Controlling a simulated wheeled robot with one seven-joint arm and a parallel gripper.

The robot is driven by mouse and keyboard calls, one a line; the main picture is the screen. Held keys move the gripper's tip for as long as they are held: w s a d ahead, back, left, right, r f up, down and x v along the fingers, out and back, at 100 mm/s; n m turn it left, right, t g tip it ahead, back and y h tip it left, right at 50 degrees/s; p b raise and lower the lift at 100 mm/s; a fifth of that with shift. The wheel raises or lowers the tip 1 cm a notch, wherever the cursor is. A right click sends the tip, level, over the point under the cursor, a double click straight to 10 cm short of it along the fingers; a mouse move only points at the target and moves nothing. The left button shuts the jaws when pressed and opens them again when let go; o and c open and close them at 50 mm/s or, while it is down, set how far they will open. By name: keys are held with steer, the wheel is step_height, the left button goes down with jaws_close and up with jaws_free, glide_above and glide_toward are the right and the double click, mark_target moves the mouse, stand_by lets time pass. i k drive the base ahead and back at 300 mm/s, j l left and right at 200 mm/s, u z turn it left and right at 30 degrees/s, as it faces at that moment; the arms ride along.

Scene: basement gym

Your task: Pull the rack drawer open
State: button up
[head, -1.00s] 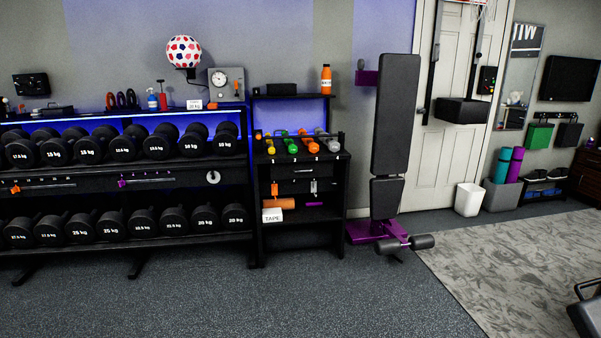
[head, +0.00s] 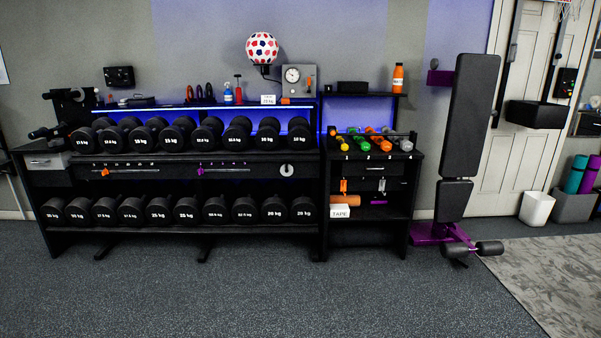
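A small black rack (head: 414,172) stands right of the long dumbbell rack. Under its numbered top is a dark drawer front (head: 357,170) with a small pale handle (head: 375,168); it looks closed. I cannot tell which one is the rack drawer. My gripper is not in view.
The dumbbell rack (head: 190,172) holds two rows of dumbbells. Coloured small weights (head: 358,140) lie on the small rack's top. A tape box (head: 340,211) sits on its lower shelf. A bench (head: 470,120) stands to the right. The floor (head: 250,295) in front is clear.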

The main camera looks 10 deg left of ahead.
mark_target(348, 168)
steer(key=i+j+u, duration=0.15)
steer(key=j, duration=0.2)
steer(key=j+u, duration=0.15)
steer(key=j, duration=0.2)
steer(key=i+j+u, duration=0.1)
steer(key=j, duration=0.25)
steer(key=i+j+u, duration=0.15)
steer(key=j, duration=0.2)
steer(key=i+j+u, duration=0.1)
steer(key=i+j, duration=0.2)
steer(key=i, duration=0.15)
steer(key=i+j+u, duration=0.15)
steer(key=i, duration=0.3)
steer(key=i+j+u, duration=0.1)
steer(key=i+j, duration=0.2)
steer(key=i, duration=0.15)
steer(key=i+l+z, duration=0.15)
steer(key=i+z, duration=0.3)
steer(key=i, duration=0.15)
steer(key=i+z, duration=0.45)
steer(key=i, duration=0.15)
steer(key=i+j+z, duration=0.25)
steer(key=i+z, duration=0.25)
steer(key=i+l+z, duration=0.15)
steer(key=i+z, duration=0.3)
steer(key=i, duration=0.45)
steer(key=i+j+z, duration=0.2)
steer(key=i+z, duration=0.2)
steer(key=i, duration=0.5)
